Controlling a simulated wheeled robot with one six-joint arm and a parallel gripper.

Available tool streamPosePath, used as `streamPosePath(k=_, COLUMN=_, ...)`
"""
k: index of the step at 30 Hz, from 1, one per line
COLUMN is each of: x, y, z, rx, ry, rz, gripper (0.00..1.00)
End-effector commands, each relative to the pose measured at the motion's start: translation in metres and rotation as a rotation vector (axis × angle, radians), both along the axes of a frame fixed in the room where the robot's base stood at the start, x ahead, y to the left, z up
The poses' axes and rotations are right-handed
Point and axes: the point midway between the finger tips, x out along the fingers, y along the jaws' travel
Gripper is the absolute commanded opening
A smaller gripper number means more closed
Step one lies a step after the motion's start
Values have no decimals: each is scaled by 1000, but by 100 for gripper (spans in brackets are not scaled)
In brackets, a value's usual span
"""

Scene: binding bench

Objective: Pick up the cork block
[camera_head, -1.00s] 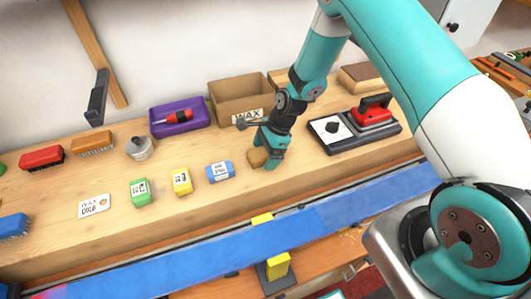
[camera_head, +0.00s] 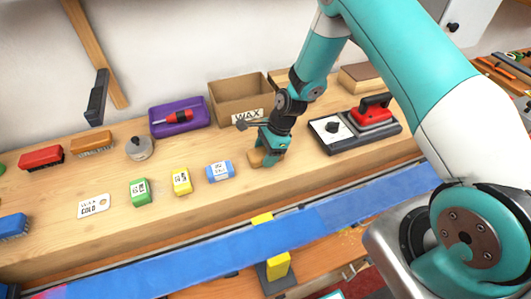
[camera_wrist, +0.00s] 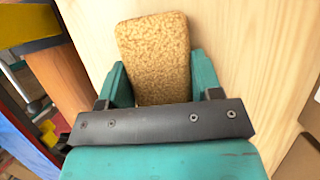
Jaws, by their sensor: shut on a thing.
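The cork block (camera_head: 256,157) is a small tan block on the wooden bench, to the right of the blue wax block. It shows large and speckled in the wrist view (camera_wrist: 155,55). My gripper (camera_head: 268,157) is low over the bench in the head view. In the wrist view its two teal fingers (camera_wrist: 160,88) stand on either side of the cork block's near end and are shut on it. The block's near end is hidden behind the gripper's dark bar. I cannot tell whether the block still touches the bench.
Blue (camera_head: 220,171), yellow (camera_head: 182,181) and green (camera_head: 140,191) wax blocks lie to the left. A cardboard box marked WAX (camera_head: 228,108) and a purple tray (camera_head: 165,131) stand behind. A red iron (camera_head: 374,111) on its base is to the right. Bare bench lies in front.

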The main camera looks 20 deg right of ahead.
Motion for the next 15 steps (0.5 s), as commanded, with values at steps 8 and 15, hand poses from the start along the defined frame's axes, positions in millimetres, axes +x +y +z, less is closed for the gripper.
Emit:
streamPosePath(k=8, x=1, y=0, z=28, rx=1, ry=-6, rz=1, gripper=32)
streamPosePath(k=15, x=2, y=0, z=99, rx=0, ry=-10, rz=0, gripper=32)
